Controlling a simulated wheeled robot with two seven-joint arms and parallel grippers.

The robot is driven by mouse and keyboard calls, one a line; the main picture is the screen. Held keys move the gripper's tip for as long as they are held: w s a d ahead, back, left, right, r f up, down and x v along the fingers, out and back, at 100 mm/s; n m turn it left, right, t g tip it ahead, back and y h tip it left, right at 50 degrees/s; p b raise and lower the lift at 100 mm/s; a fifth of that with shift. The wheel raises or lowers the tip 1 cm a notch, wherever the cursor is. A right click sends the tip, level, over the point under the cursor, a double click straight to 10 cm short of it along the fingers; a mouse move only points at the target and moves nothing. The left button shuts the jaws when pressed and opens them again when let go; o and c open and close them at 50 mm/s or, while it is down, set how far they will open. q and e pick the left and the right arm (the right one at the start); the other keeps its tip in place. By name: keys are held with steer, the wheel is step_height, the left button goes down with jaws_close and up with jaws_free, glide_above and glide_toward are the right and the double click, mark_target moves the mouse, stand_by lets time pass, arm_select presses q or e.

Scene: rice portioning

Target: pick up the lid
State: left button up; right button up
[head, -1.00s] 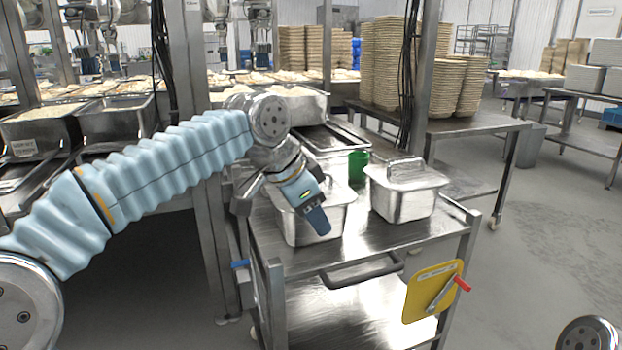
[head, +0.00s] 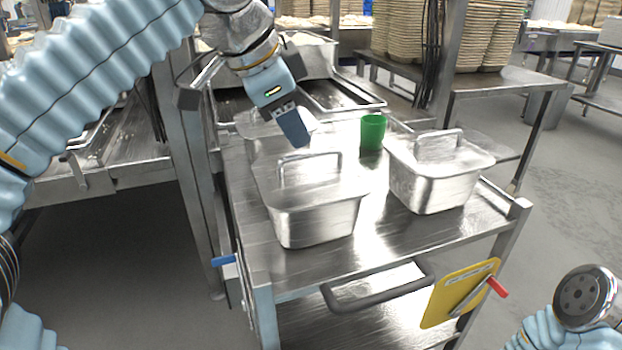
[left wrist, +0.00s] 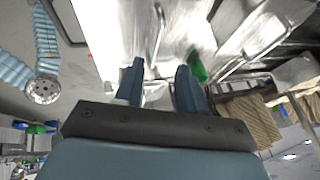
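Two steel containers with steel lids stand on the cart. The left lid (head: 308,172) has an arched bar handle and sits on the left container (head: 315,220). The right lid (head: 440,150) has a similar handle and sits on the right container (head: 432,188). My left gripper (head: 294,132) points downward just behind and above the left lid's handle, apart from it. In the left wrist view my left gripper (left wrist: 160,78) shows its two fingers spread, with nothing visibly held between them. My right gripper is out of view; only part of my right arm shows.
A green cup (head: 373,132) stands behind the two containers. Another steel container (head: 256,140) is partly hidden behind the left one. The steel cart (head: 385,242) has a grey handle and a yellow board (head: 455,295) at its front. Its front strip is clear.

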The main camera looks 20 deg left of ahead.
mark_target(309, 153)
arm_select(q)
steer(key=b+x, duration=0.1)
steer(key=x, duration=0.5)
steer(key=shift+s+d+f, duration=0.15)
steer(key=shift+d+f, duration=0.05)
steer(key=shift+f, duration=0.05)
jaws_close()
